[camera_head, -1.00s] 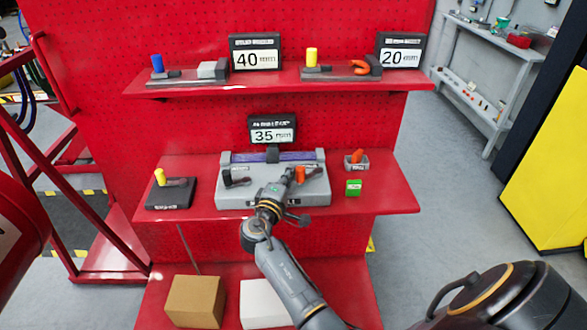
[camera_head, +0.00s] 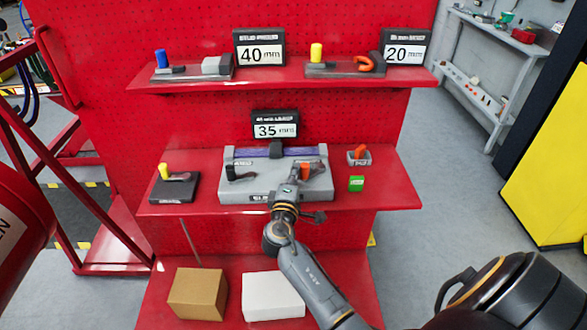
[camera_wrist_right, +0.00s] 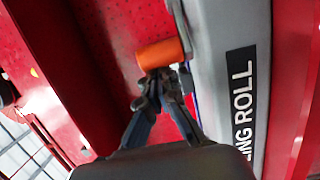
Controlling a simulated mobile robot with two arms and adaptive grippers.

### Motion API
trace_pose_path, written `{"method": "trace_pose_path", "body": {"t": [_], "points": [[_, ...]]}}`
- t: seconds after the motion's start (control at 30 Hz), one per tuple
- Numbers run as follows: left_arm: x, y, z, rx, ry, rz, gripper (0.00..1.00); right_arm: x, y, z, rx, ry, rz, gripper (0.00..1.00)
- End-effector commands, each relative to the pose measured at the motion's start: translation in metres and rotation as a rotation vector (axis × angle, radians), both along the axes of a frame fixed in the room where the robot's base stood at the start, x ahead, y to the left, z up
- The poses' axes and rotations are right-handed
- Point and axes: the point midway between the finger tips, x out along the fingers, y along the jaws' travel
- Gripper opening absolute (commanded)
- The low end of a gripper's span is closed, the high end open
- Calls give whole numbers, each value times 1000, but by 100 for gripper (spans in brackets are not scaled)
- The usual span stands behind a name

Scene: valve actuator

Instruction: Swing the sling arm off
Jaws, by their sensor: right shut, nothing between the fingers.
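The grey sling roll unit (camera_head: 240,192) sits on the middle red shelf, with a purple roll (camera_head: 300,152) along its back. An upright orange handle (camera_head: 305,172) stands at its right on a dark arm, and a black handle (camera_head: 231,172) stands at its left. My right gripper (camera_head: 293,186) is in front of the orange handle, a little left of it. In the right wrist view, the shut, empty fingertips (camera_wrist_right: 158,82) are right at the end of the orange handle (camera_wrist_right: 160,54). I cannot tell whether they touch it. My left gripper is not in view.
On the same shelf are a yellow-handled unit (camera_head: 174,190) at left, a small orange-topped unit (camera_head: 359,156) and a green block (camera_head: 356,184) at right. The upper shelf (camera_head: 280,77) holds more handled units. A brown box (camera_head: 197,294) and a white box (camera_head: 272,297) sit below.

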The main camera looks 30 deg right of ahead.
Motion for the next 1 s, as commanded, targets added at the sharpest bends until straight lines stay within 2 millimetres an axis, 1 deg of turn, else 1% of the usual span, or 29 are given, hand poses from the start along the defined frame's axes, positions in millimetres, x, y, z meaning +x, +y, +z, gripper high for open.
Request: {"method": "trace_pose_path", "body": {"t": [0.03, 0.23, 0.57, 0.8, 1.0], "points": [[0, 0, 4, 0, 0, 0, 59, -4, -2, 1, -2, 2, 27, 0], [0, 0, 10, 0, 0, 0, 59, -20, -5, 1, -6, 5, 189, 0], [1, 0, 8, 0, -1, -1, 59, -45, -16, 0, -4, 3, 490, 0], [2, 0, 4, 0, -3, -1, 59, -58, -25, -1, -1, 1, 477, 0], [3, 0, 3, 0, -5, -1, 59, -65, -32, -1, 0, 2, 477, 0]]}}
